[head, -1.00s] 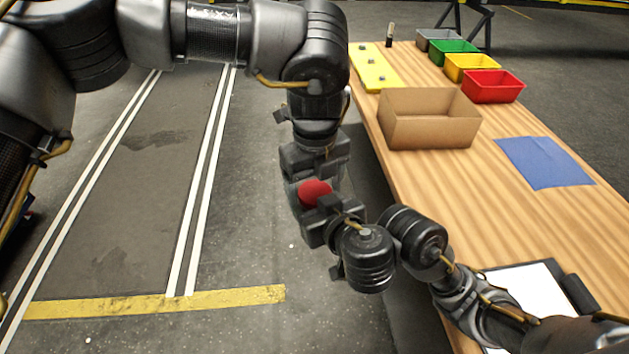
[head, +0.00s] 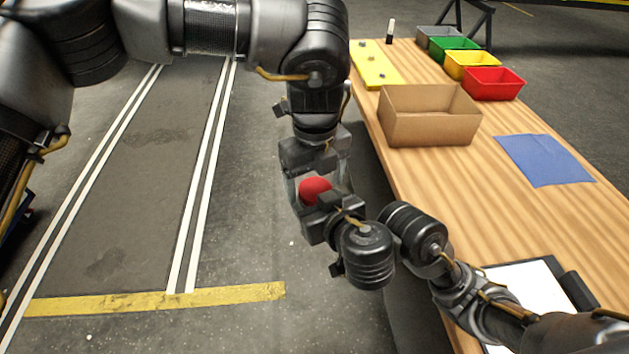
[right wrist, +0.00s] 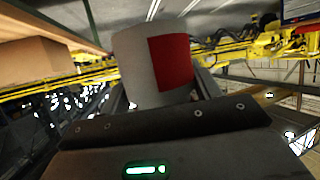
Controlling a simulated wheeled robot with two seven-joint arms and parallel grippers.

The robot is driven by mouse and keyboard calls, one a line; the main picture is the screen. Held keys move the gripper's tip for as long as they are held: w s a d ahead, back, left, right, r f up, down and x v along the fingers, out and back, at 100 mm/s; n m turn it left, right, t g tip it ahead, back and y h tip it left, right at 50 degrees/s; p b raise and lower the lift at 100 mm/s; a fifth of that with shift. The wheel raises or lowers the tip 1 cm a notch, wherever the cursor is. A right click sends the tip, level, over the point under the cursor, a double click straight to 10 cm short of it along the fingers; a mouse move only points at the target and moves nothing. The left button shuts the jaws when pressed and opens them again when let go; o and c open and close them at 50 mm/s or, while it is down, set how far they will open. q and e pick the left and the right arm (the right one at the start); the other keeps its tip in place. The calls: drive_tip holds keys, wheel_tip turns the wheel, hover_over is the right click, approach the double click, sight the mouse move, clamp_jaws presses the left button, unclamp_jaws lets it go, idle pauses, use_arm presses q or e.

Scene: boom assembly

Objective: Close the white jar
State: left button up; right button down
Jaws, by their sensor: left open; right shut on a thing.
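The white jar (right wrist: 135,65) shows in the right wrist view as a pale cylinder with a red patch on its side. It sits between the fingers of my right gripper (right wrist: 160,85), which is shut on it. In the head view mostly a red part (head: 315,190) shows between the two grippers; the rest is largely hidden. My right gripper (head: 322,205) holds it from below right. My left gripper (head: 316,170) is open and points down just above it, its fingers close to the jar. I cannot make out a lid or whether the two touch.
The wooden table (head: 480,195) lies to the right. On it are a cardboard box (head: 430,120), a blue mat (head: 545,160), a yellow board (head: 375,65), a clipboard (head: 540,285) and several coloured bins, including a red one (head: 492,85). The grippers are beside the table, over open floor.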

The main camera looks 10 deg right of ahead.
use_arm(q)
drive_tip(key=shift+r, duration=2.05)
drive_tip(key=shift+r, duration=0.1)
drive_tip(key=shift+c, duration=0.3)
wheel_tip(320, 180, up, 3)
drive_tip(key=shift+r, duration=0.1)
drive_tip(key=shift+s, duration=0.1)
drive_tip(key=shift+f, duration=4)
drive_tip(key=c, duration=1)
drive_tip(key=o, duration=1.1)
drive_tip(key=shift+c, duration=0.2)
